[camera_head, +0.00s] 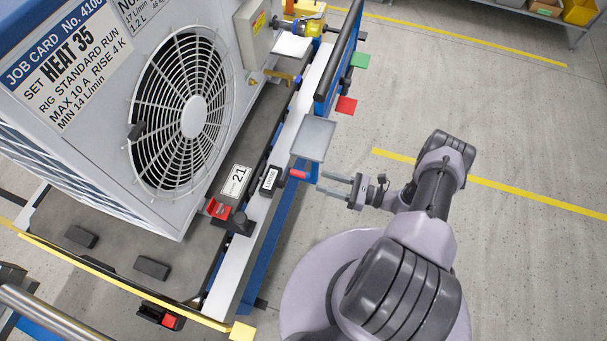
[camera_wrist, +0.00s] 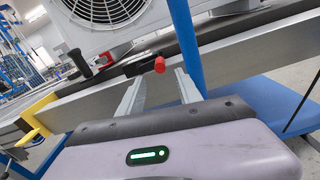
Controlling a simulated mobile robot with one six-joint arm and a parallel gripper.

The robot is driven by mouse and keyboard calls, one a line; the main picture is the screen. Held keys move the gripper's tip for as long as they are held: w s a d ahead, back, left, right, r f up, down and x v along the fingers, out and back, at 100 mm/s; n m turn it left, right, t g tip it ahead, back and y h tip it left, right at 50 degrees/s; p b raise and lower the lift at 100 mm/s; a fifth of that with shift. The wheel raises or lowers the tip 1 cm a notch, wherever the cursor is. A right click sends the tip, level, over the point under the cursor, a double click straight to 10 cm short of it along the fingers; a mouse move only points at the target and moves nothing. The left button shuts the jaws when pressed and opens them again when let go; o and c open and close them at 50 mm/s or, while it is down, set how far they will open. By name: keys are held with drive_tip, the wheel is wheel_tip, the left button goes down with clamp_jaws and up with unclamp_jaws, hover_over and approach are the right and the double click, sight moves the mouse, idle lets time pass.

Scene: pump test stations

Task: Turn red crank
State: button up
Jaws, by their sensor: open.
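The red crank shows as a red handle (camera_head: 298,174) on the right side of a small black labelled box (camera_head: 269,181), on the pale rail of the test station. In the wrist view the red knob (camera_wrist: 160,65) points toward the camera, on a black arm. My gripper (camera_head: 320,183) is open and empty, its two thin fingers reaching left to just short of the handle. In the wrist view the fingers (camera_wrist: 158,78) lie on both sides below the knob. I see no contact.
A grey plate (camera_head: 314,138) stands just above the handle in the head view. A blue post (camera_wrist: 186,45) passes close to the right of the knob. A red-and-black clamp (camera_head: 218,208) and a fan unit (camera_head: 193,117) are on the left.

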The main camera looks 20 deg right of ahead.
sight(304, 176)
drive_tip(key=x, duration=0.8)
drive_tip(key=shift+b, duration=0.4)
drive_tip(key=shift+c, duration=0.2)
clamp_jaws()
